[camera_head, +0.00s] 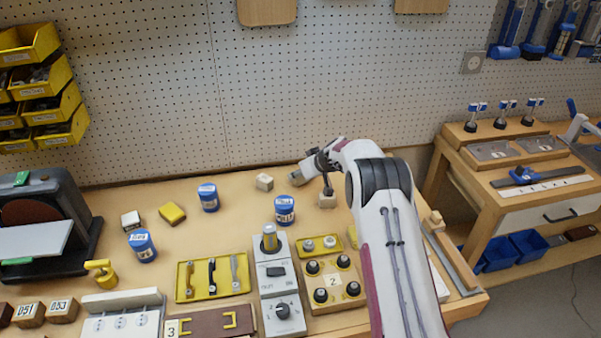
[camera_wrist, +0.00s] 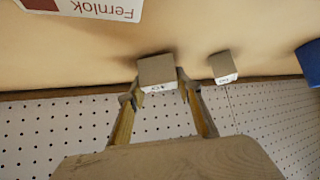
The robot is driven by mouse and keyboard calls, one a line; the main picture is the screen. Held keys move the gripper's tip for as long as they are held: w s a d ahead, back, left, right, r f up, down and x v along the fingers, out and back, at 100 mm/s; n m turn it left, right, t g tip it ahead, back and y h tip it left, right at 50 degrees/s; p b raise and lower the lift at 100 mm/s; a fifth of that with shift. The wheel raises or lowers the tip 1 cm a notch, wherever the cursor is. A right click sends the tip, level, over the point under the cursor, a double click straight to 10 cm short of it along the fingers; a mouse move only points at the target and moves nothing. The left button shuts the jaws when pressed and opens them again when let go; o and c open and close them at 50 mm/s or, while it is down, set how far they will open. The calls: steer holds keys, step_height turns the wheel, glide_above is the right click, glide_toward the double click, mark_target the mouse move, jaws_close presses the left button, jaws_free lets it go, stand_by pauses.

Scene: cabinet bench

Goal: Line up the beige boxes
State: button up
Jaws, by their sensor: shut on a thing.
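A beige box (camera_head: 327,202) is between the fingertips of my gripper (camera_head: 327,188) near the back of the bench. In the wrist view my gripper (camera_wrist: 157,88) is shut on this box (camera_wrist: 157,70), one finger at each side, with a small printed label facing the camera. I cannot tell whether it touches the bench top. A second beige box (camera_head: 264,182) stands apart to the left, near the pegboard. It also shows in the wrist view (camera_wrist: 222,65), right of the held box.
Blue cans (camera_head: 208,198) (camera_head: 285,210) (camera_head: 142,245) stand around, one close in front of my gripper. A yellow box (camera_head: 172,214) and a pale box (camera_head: 131,220) lie left. A yellow tool tray (camera_head: 183,294) and a switch unit (camera_head: 277,280) fill the front. Bench between the boxes is clear.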

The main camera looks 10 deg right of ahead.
steer(key=shift+f, duration=0.25)
steer(key=o, duration=1.2)
steer(key=shift+o, duration=0.2)
steer(key=shift+s+r, duration=0.1)
steer(key=v, duration=1.1)
steer(key=shift+s+r, duration=0.25)
steer(key=shift+s, duration=0.05)
steer(key=shift+d, duration=0.1)
